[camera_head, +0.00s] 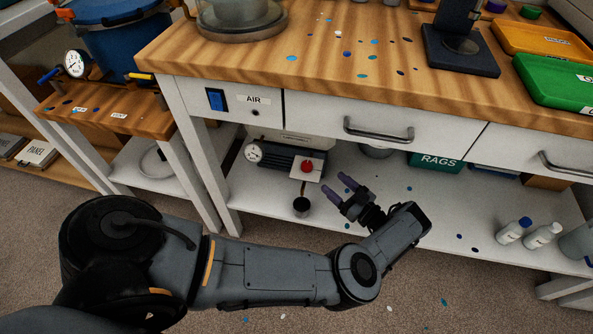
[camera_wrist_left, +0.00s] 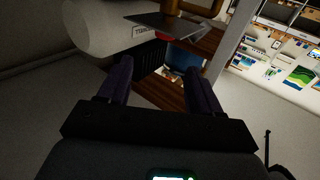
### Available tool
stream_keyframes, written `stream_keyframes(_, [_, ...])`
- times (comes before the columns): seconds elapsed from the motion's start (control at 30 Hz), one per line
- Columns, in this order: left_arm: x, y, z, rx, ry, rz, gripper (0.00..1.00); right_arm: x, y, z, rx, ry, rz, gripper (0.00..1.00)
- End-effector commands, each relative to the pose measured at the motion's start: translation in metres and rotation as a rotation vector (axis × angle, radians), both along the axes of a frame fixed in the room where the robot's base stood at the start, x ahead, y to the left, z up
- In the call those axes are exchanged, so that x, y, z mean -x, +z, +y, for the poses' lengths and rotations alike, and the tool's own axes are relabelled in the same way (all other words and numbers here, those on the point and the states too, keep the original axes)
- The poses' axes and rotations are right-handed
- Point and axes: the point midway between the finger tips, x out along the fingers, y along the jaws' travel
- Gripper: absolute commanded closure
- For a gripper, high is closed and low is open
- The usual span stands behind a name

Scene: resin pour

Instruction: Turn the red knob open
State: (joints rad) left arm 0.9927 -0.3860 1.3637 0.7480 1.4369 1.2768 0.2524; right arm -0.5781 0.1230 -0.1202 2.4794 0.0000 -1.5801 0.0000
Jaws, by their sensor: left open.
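The red knob (camera_head: 308,166) is on a small pale plate (camera_head: 303,175) at the right end of a dark compressor-like unit (camera_head: 278,161) on the lower shelf. My left gripper (camera_head: 340,189) is open and empty, to the right of the knob and slightly lower in the head view, apart from it. In the left wrist view, its two purple fingers (camera_wrist_left: 160,75) are spread. A small patch of red, perhaps the knob (camera_wrist_left: 164,39), shows beyond and above the fingertips, partly hidden under a grey plate (camera_wrist_left: 165,24). My right gripper is not in view.
The wooden bench top and drawers (camera_head: 375,125) overhang the shelf. A green RAGS box (camera_head: 436,162) and white bottles (camera_head: 513,231) stand farther right. The shelf's front middle is mostly clear.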

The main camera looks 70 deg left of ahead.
Motion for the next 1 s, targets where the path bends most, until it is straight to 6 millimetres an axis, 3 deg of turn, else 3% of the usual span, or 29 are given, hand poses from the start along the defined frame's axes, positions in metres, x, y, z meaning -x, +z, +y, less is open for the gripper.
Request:
stream_keyframes(0.17, [-0.002,-0.005,-0.012,0.058,0.005,0.028,0.36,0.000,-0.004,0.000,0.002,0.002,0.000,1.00])
stream_keyframes(0.53, [0.006,-0.005,0.012,0.055,0.003,0.028,0.36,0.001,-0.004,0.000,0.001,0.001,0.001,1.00])
stream_keyframes(0.7, [0.017,0.000,0.044,0.054,0.005,0.029,0.36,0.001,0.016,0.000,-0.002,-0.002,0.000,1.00])
stream_keyframes(1.0, [0.028,-0.004,0.079,0.056,0.004,0.028,0.36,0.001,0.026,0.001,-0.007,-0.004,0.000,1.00])
